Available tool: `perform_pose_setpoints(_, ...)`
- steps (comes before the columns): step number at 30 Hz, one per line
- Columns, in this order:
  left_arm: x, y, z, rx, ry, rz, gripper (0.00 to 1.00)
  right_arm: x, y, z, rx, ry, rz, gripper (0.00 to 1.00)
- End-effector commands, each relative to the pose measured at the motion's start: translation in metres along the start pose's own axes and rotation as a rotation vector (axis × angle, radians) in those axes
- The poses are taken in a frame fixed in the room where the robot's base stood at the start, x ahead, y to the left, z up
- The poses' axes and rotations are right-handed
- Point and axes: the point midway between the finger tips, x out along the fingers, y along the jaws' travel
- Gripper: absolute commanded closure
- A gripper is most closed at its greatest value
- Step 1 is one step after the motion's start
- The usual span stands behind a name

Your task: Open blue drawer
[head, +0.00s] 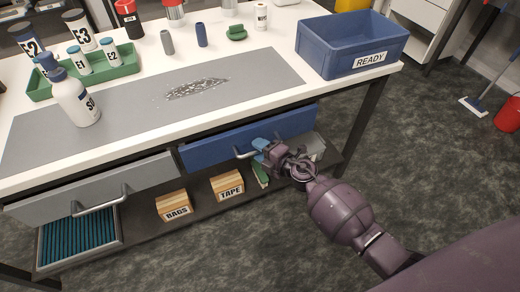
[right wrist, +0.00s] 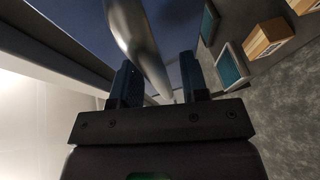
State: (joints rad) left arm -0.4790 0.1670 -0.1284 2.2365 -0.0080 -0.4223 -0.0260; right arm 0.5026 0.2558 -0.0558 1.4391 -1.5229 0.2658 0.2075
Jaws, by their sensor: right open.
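The blue drawer (head: 220,147) sits under the bench top at the right of the grey drawer and looks shut. Its metal bar handle (head: 246,154) shows on its front. My right gripper (head: 258,148) is at the handle's right part in the head view. In the right wrist view the handle bar (right wrist: 137,45) passes between the two open fingers of my right gripper (right wrist: 160,85). I cannot tell whether a finger touches the bar. The blue drawer front (right wrist: 85,25) fills the back of that view. My left gripper is not in view.
The grey drawer (head: 130,185) has its own handle at the left. Boxes marked BAGS (head: 174,205) and TAPE (head: 227,186) stand on the lower shelf. A blue READY bin (head: 350,45) and a green tray (head: 105,75) stand on the bench top.

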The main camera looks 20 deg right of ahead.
Motion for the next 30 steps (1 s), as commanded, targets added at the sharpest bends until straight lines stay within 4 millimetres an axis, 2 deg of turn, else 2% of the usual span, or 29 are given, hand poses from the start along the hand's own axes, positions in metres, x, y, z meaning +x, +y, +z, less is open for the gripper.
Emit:
perform_pose_setpoints(6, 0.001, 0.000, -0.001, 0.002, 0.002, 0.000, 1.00, 0.000, 0.000, 0.000, 0.000, -0.001, 0.000, 0.61)
perform_pose_setpoints(14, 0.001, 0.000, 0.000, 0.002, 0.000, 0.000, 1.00, 0.000, 0.000, 0.000, 0.000, 0.000, 0.000, 1.00)
perform_pose_setpoints(23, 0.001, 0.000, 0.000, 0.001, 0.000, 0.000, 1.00, -0.002, 0.000, 0.000, 0.000, -0.001, 0.000, 1.00)
perform_pose_setpoints(30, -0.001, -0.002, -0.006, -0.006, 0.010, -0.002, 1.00, -0.022, -0.003, -0.008, 0.000, -0.001, 0.001, 1.00)
